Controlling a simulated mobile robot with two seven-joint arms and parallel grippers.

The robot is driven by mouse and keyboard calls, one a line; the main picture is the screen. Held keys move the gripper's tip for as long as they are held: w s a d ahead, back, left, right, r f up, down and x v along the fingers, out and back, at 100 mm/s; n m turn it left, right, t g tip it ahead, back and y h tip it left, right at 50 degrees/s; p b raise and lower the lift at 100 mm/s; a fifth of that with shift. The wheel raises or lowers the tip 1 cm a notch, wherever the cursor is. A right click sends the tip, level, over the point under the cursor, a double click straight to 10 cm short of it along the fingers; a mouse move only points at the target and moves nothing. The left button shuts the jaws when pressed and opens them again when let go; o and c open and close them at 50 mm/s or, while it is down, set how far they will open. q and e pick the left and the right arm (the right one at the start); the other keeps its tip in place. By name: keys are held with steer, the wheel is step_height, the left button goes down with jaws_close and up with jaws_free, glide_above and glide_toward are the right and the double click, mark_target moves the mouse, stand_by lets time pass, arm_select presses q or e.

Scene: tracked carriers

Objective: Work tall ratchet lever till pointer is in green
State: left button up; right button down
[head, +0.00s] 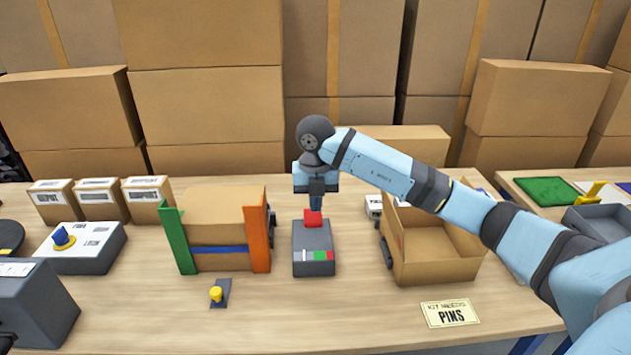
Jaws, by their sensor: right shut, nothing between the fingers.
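The pointer is too small to make out. A red block (313,219), apparently the lever's handle, sits at the top of the box. My right gripper (316,206) points straight down just above or against the red block. It is shut with nothing in it; whether it touches the block I cannot tell. The lever's shaft is hidden. My left gripper is out of view.
Left of the box is a carton between a green and an orange panel (258,240). A yellow knob (215,294) on a small plate is in front. An open cardboard box (440,270) stands right, below my arm. The front middle is clear.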

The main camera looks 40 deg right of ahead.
mark_target(316, 220)
step_height(316, 220, down, 3)
steer(key=shift+r, duration=0.15)
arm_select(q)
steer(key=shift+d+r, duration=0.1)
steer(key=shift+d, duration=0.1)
arm_select(e)
steer(key=shift+f, duration=0.25)
